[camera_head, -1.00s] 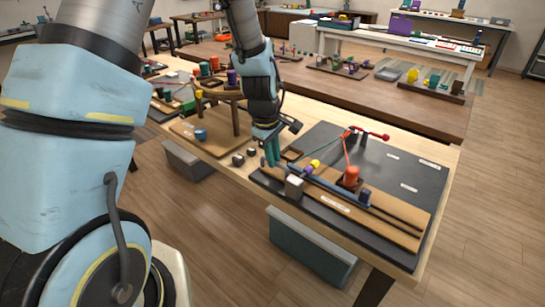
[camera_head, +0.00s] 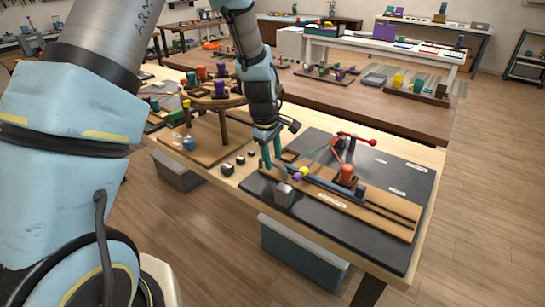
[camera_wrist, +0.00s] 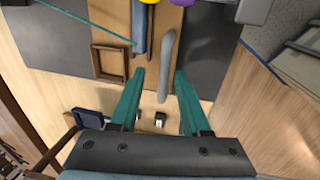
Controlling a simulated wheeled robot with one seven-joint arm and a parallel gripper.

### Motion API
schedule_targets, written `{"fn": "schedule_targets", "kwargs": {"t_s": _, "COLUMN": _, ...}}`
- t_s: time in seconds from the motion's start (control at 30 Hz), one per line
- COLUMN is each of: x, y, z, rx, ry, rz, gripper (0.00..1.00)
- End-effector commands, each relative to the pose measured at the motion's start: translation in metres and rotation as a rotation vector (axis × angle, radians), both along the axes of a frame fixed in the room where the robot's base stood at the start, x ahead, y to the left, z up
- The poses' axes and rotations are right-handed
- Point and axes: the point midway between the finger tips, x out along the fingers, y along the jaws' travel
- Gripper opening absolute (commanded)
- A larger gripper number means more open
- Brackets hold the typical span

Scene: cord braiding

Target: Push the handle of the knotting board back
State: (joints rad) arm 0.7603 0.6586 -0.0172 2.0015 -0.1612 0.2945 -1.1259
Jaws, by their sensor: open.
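The knotting board is a dark panel (camera_head: 390,215) with a wooden strip and dark rails, lying on the light wooden table. A grey rounded handle (camera_wrist: 164,70) stands at its near left end, beside a grey block (camera_head: 285,194). My gripper (camera_head: 271,158) is over this end of the board, pointing down. In the wrist view my gripper (camera_wrist: 160,74) is open, with teal fingers either side of the grey handle, which appears nearer the right finger. Contact cannot be told. A yellow piece (camera_head: 303,172), a purple piece and an orange-red spool (camera_head: 347,174) sit along the strip.
A red bar (camera_head: 357,136) with cords stands at the board's back edge. A small dark wooden frame (camera_wrist: 108,62) lies left of the fingers. Small dark blocks (camera_head: 228,168) and a wooden stand (camera_head: 192,150) with colored spools are to the left. The board's right side is mostly clear.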

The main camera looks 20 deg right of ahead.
Motion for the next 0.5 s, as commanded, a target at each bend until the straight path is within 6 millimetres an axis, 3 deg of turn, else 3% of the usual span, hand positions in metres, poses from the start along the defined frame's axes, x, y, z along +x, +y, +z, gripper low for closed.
{"fn": "schedule_targets", "kwargs": {"t_s": 0.27, "x": 0.0, "y": 0.002, "z": 0.011, "rx": -0.001, "ry": -0.003, "rz": 0.0, "gripper": 0.47}}
{"fn": "schedule_targets", "kwargs": {"t_s": 0.5, "x": -0.005, "y": 0.009, "z": 0.052, "rx": -0.003, "ry": -0.004, "rz": -0.001, "gripper": 0.47}}
